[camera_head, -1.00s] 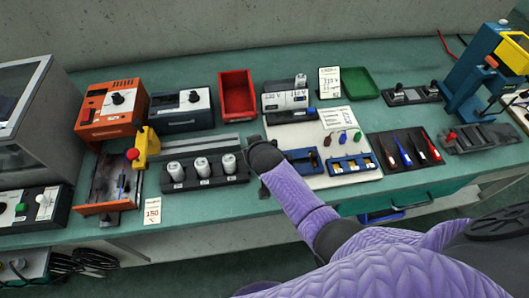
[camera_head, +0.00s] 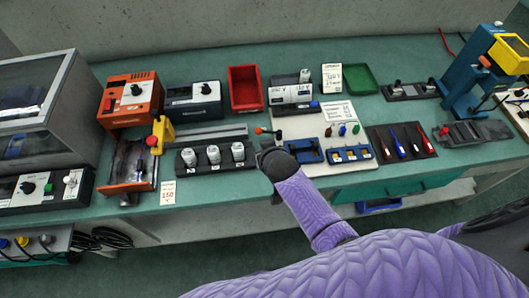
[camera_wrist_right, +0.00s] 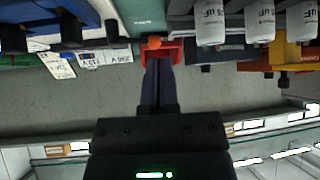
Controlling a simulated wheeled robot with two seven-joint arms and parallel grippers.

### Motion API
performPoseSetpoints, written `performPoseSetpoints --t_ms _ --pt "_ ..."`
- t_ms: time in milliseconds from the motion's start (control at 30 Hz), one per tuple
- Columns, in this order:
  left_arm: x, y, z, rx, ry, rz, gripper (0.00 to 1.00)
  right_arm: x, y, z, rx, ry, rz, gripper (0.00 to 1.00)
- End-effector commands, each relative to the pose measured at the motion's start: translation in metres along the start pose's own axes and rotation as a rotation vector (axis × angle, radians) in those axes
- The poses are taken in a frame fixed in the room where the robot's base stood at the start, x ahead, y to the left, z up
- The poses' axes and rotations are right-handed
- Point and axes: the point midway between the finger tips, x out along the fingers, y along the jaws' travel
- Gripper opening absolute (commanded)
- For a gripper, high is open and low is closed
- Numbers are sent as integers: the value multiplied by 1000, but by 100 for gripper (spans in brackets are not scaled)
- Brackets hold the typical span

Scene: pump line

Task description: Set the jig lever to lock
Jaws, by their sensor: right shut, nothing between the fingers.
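A lever with an orange-red ball knob (camera_head: 260,131) and a short dark arm stands at the left edge of a pale jig board (camera_head: 305,122). The knob points left in the head view. My right gripper (camera_head: 266,147) is just in front of the lever. In the right wrist view its fingers (camera_wrist_right: 158,68) are together and empty, with the orange knob (camera_wrist_right: 154,42) just beyond the tips. I cannot tell whether they touch it. The lock marking is not readable. My left gripper is out of view.
Blue fixtures (camera_head: 304,151) sit on the board right of my gripper. A rack of white cylinders (camera_head: 187,158) stands to the left. A red bin (camera_head: 244,88) and a grey labelled device (camera_head: 291,93) stand behind.

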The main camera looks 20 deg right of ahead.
Motion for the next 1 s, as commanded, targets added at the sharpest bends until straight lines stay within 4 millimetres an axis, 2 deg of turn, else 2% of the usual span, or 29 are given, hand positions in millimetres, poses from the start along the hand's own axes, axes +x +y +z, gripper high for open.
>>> performPoseSetpoints --t_ms 33,100,300,833,867,933,967,1000 --pt "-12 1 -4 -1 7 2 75 -15 -2 -4 2 0 -1 0" --pt "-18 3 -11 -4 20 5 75 -28 -6 -4 1 0 -1 0" --pt "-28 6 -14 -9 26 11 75 -52 -11 -2 1 -1 -1 0" --pt "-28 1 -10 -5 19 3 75 -55 -11 0 0 -2 0 0" --pt "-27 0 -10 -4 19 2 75 -54 -11 3 -1 -6 -1 0" --pt "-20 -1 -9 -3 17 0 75 -45 -11 26 -16 -41 -6 0" --pt "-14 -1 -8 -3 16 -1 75 -39 -10 45 -29 -69 -10 0" --pt "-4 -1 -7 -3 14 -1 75 -30 -9 78 -50 -119 -19 0"
